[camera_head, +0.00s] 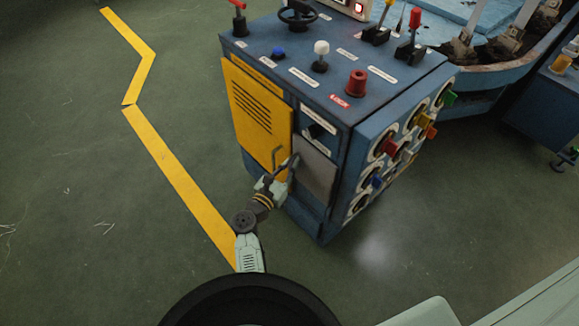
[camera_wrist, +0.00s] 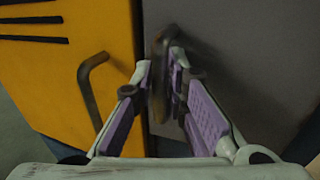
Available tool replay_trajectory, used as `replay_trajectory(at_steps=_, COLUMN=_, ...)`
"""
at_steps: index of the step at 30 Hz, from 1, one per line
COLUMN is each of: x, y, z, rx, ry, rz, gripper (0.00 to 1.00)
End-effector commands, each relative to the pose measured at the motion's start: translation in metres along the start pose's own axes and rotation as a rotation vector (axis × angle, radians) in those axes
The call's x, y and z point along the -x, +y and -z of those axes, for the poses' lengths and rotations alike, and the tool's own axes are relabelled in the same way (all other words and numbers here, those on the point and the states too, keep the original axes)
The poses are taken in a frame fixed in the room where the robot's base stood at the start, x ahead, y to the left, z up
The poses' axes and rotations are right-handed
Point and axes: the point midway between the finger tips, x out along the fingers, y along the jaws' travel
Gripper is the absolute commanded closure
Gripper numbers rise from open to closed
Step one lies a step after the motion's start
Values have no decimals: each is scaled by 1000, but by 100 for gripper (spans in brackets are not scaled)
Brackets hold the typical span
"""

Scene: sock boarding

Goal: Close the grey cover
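The grey cover (camera_head: 316,172) is a flat panel on the front of the blue machine, right of a yellow door. It also fills the right of the wrist view (camera_wrist: 240,65). Whether it is flush or slightly ajar is hard to tell. My gripper (camera_head: 284,176) is at the cover's left edge. In the wrist view, the fingertips (camera_wrist: 161,68) stand close together on either side of the cover's dark upright handle (camera_wrist: 158,90). They appear closed around it. The fingers hide part of the handle.
The yellow door (camera_head: 258,115) is left of the cover, with its own bent handle (camera_wrist: 88,85). The blue machine (camera_head: 340,75) carries knobs, levers and coloured plugs. Green floor (camera_head: 90,200) with a yellow line (camera_head: 175,180) is clear at left.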

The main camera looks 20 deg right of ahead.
Motion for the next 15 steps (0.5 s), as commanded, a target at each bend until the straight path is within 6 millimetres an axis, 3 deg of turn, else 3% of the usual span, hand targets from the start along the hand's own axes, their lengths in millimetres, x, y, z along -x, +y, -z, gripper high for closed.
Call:
replay_trajectory(at_steps=6, x=0, y=0, z=0, rx=0, ry=1, rz=1, gripper=70)
replay_trajectory(at_steps=15, x=2, y=-1, z=1, rx=0, ry=1, rz=3, gripper=70)
